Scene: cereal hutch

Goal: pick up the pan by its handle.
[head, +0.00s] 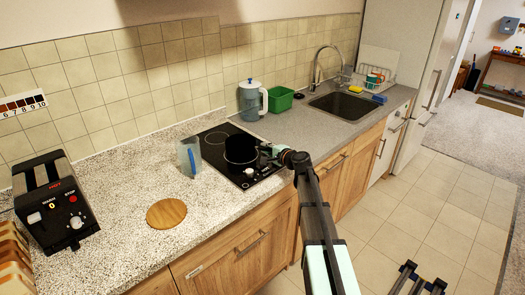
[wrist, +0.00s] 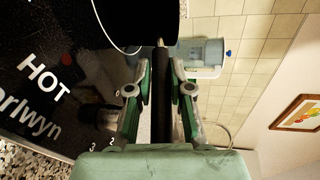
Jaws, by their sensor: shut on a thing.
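The black pan (head: 240,150) is at the hob (head: 212,140) in the head view, toward its right side. I cannot tell whether its base touches the glass. In the wrist view the dark pan body (wrist: 145,22) fills the top, and its black handle (wrist: 161,110) runs down between the green fingers. My gripper (head: 268,150) reaches in from the right and is shut on the handle. In the wrist view my gripper (wrist: 160,78) has one finger on each side of the handle. The fingers hide part of the handle in the head view.
A blue-grey pitcher (head: 252,102) and a green tub (head: 280,99) stand behind the hob. A clear jug (head: 189,157) stands left of it, with a round wooden board (head: 166,213) and a toaster (head: 58,205) farther left. The sink (head: 343,104) is at the right.

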